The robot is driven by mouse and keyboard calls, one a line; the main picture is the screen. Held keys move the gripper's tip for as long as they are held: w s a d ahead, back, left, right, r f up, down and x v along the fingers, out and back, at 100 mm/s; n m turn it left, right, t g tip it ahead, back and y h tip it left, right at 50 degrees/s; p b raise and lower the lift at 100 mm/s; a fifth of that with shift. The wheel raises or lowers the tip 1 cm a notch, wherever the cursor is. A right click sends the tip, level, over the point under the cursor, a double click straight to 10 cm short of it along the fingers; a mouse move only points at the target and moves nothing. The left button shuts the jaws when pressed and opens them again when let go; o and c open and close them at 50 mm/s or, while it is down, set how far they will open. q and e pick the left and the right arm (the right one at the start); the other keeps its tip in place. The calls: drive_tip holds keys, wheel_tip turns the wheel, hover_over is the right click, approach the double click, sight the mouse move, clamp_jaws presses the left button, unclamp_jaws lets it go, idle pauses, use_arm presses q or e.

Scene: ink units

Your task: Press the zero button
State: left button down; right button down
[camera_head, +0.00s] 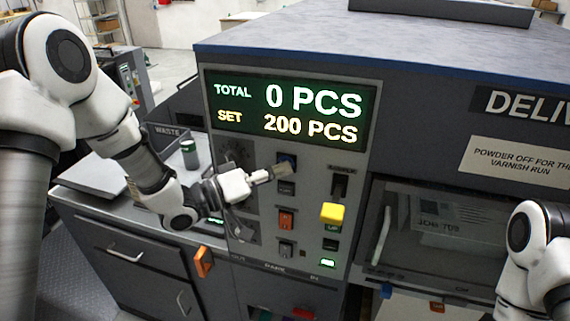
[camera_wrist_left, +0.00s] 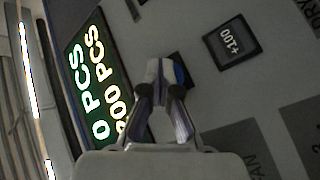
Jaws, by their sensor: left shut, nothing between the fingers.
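The control panel's green display (camera_head: 290,112) reads TOTAL 0 PCS and SET 200 PCS. A dark blue button (camera_head: 288,159) sits just below it; its label is not readable. My left gripper (camera_head: 278,172) is shut and empty, its fingertips at the lower edge of that button. In the left wrist view, the shut fingertips (camera_wrist_left: 166,70) partly cover the blue button (camera_wrist_left: 180,72). I cannot tell whether they touch it. A dark button marked +100 (camera_wrist_left: 232,42) is beside them. My right gripper is out of view; only part of that arm shows at the right.
A delivery window (camera_head: 450,225) is to the right.

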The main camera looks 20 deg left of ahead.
use_arm(q)
drive_tip(key=shift+s, duration=0.85)
drive_tip(key=s, duration=0.5)
drive_tip(key=shift+a, duration=0.1)
idle(0.4)
